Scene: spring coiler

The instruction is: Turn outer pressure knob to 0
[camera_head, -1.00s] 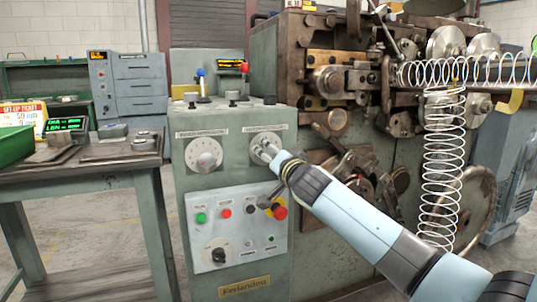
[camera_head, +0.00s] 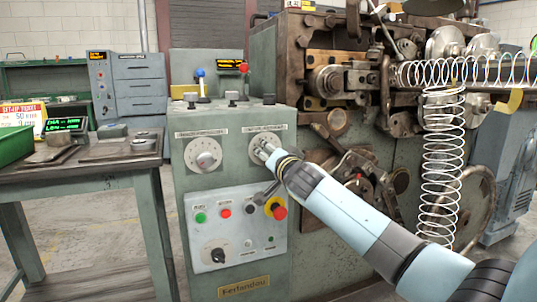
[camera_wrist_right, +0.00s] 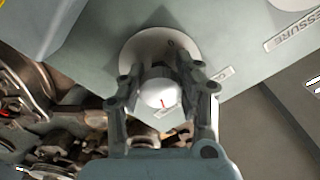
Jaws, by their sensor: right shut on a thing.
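The knob (camera_wrist_right: 160,93) on the right-hand dial (camera_wrist_right: 137,52) is round and white, with a short red line on the lower part of its face in the right wrist view. A small mark that looks like a 0 is near the top of that dial. My right gripper (camera_wrist_right: 160,90) is shut on the knob, one finger on each side. In the head view my right gripper (camera_head: 263,151) covers most of the knob, and the dial (camera_head: 257,160) shows around it. My left gripper is not in view.
A similar knob (camera_head: 205,160) is to the left on the same green cabinet. Below are several buttons and a red emergency stop (camera_head: 279,212) close under my right arm. A wire spring (camera_head: 442,180) hangs at the right. A bench (camera_head: 100,175) stands left.

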